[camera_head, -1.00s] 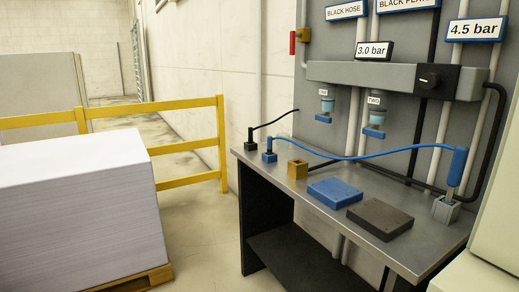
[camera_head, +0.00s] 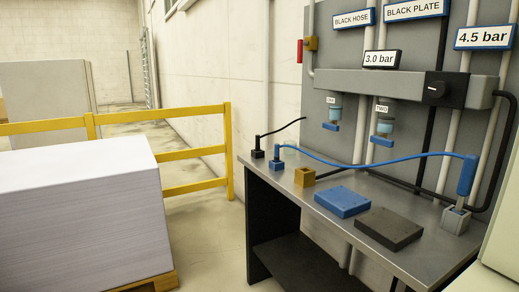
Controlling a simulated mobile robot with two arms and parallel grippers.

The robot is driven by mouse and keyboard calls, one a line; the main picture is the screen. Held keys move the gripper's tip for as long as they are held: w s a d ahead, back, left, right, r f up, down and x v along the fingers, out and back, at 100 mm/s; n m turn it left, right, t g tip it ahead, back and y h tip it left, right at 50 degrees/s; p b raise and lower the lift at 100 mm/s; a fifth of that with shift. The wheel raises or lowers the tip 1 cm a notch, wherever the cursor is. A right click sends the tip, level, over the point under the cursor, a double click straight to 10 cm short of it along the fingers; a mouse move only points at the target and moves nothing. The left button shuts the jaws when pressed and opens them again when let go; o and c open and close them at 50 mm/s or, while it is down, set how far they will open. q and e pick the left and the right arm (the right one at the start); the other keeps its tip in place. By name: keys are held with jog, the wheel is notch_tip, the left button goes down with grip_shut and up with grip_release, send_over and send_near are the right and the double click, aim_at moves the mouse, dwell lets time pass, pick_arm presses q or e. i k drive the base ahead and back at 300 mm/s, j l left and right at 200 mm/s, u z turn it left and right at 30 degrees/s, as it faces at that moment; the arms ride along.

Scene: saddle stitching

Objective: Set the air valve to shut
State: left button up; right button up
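A valve with a brass-coloured body (camera_head: 311,43) and a red handle (camera_head: 300,51) sits at the upper left edge of the grey wall panel (camera_head: 410,140), on a light pipe. The red handle stands upright, roughly in line with the pipe. A black box with a round dark knob (camera_head: 433,89) sits on the grey manifold bar (camera_head: 345,82); a small light mark shows on the knob. I cannot read a shut or open label at either control. Neither of my grippers is in view.
A metal bench (camera_head: 325,219) stands below the panel, with a blue plate (camera_head: 342,202), a dark plate (camera_head: 388,229) and hoses on it. A yellow railing (camera_head: 190,153) and a paper stack (camera_head: 80,220) stand left. Some floor is free between stack and bench.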

aim_at(301, 43)
jog(key=i+j+z, duration=0.15)
jog(key=j, duration=0.2)
jog(key=i+j+z, duration=0.35)
jog(key=j, duration=0.4)
jog(key=i+l, duration=0.05)
jog(key=i, duration=0.05)
